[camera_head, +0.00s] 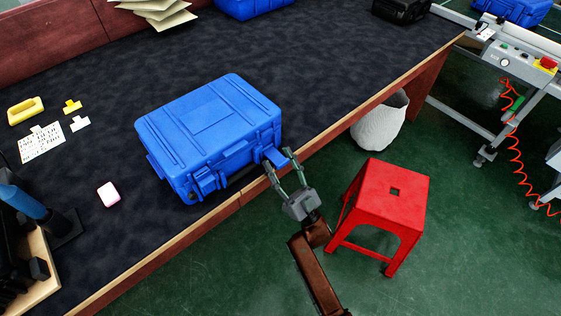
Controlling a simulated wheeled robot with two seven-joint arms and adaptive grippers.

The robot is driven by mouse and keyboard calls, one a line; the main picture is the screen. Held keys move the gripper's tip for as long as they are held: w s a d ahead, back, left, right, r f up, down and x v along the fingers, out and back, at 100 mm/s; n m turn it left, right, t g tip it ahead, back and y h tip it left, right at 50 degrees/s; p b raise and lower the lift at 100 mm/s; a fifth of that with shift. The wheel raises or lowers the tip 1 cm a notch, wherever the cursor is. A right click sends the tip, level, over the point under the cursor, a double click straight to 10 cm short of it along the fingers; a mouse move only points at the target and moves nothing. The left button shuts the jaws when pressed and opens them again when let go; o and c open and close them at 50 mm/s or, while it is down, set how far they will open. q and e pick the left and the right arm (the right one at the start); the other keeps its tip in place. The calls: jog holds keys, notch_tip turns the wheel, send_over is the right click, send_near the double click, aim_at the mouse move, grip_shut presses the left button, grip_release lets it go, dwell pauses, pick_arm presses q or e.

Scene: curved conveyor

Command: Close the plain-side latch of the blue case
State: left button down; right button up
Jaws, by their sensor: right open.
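The blue case (210,128) lies with its lid down on the dark table top, its front turned to the lower right. Two latches show on its front. The right latch (272,157) sticks outward from the case, and the left latch (206,183) also appears to stick out. I cannot tell which is the plain-side one. My right gripper (279,160) is open at the right latch, with its fingertips on either side of it; contact is unclear. My left gripper is not in view.
A red stool (385,205) and a white basket (379,123) stand on the green floor beyond the table's wooden front edge. A pink-white block (108,195) lies left of the case. Yellow items and a label sheet (41,143) lie farther left. A wooden tray (42,287) is at lower left.

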grip_shut()
dwell(0.6)
